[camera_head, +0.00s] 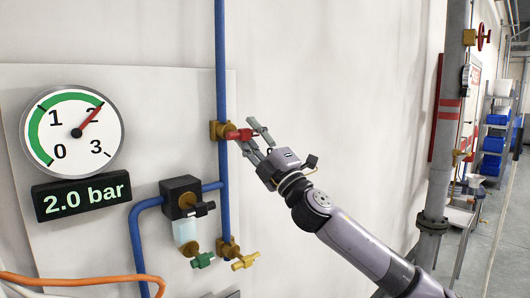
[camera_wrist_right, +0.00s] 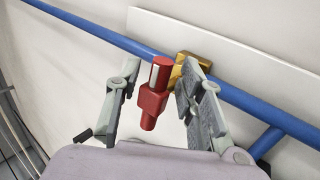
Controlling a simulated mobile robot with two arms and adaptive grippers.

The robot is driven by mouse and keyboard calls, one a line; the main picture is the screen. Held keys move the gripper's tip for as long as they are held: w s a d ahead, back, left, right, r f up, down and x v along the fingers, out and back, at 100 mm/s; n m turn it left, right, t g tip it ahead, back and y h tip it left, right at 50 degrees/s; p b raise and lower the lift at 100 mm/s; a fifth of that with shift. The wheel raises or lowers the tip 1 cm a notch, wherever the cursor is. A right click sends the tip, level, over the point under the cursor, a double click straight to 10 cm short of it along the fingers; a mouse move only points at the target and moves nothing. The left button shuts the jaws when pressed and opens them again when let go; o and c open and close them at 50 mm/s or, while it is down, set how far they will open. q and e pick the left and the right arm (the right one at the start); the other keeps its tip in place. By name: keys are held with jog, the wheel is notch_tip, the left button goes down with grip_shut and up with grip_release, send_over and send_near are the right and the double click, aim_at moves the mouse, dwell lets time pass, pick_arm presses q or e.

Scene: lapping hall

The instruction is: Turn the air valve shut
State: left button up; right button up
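The air valve is a brass body (camera_head: 217,131) on the vertical blue pipe (camera_head: 222,70) with a red handle (camera_head: 240,134). In the right wrist view the red handle (camera_wrist_right: 153,93), with a pale stripe at one end, stands in front of the brass body (camera_wrist_right: 190,68). My right gripper (camera_wrist_right: 160,92) is open, its fingers on either side of the handle; gaps show at both sides, the right one smaller. In the head view my right gripper (camera_head: 250,135) reaches the handle from the right. The round gauge (camera_head: 73,130) and display (camera_head: 82,196) read 2.0 bar. My left gripper is out of view.
Below the valve are a black filter unit (camera_head: 181,197), a green-handled valve (camera_head: 202,260) and a yellow-handled valve (camera_head: 245,262). An orange hose (camera_head: 80,281) runs at lower left. A grey column (camera_head: 444,150) stands right; the wall between is bare.

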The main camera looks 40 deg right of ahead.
jog(key=v, duration=1.1)
jog(key=shift+s, duration=0.25)
jog(key=shift+f, duration=0.15)
dwell(0.4)
